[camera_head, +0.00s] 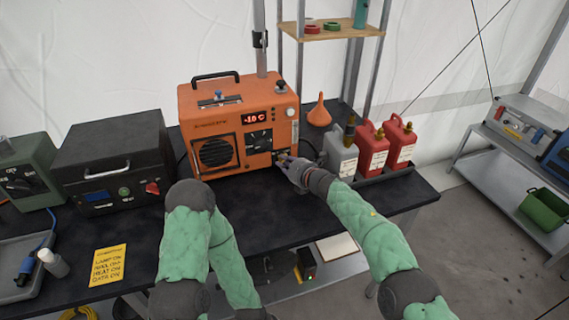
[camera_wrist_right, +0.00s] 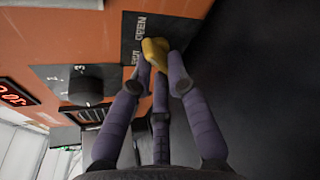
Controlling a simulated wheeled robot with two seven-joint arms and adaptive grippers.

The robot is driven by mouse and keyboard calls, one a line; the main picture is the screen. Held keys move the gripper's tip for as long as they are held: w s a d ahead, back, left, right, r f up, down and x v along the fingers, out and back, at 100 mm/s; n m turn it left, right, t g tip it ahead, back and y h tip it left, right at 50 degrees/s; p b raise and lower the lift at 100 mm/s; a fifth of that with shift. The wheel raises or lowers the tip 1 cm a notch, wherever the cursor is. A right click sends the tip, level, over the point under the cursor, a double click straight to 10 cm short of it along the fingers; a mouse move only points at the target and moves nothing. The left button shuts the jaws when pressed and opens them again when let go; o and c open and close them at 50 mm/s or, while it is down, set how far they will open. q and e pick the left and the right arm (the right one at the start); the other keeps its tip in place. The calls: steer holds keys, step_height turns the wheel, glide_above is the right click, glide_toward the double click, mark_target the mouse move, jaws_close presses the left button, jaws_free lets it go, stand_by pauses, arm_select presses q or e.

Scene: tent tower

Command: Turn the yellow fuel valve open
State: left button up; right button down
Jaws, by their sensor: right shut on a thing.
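The orange heater (camera_head: 235,128) stands on the dark table, with a lit red display and a round grille on its front. The yellow fuel valve (camera_wrist_right: 155,52) is on a dark plate on its orange panel, beside the word OPEN and a second, partly covered label. My right gripper (camera_wrist_right: 158,70) is shut on the valve, its fingers around the yellow handle. In the head view my right gripper (camera_head: 285,162) is at the heater's lower right front and mostly covers the valve. My left arm is folded at lower middle; its gripper is not in view.
A black knob (camera_wrist_right: 86,84) with numbers sits near the valve. Right of the heater stand a grey can (camera_head: 340,155) and two red cans (camera_head: 372,150). A black case (camera_head: 115,160) and a yellow note (camera_head: 108,265) are at left. An orange funnel (camera_head: 319,112) stands behind.

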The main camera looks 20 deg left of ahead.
stand_by(0.3)
steer(key=c, duration=1.2)
jaws_free()
steer(key=shift+f, duration=0.1)
steer(key=shift+r, duration=5.05)
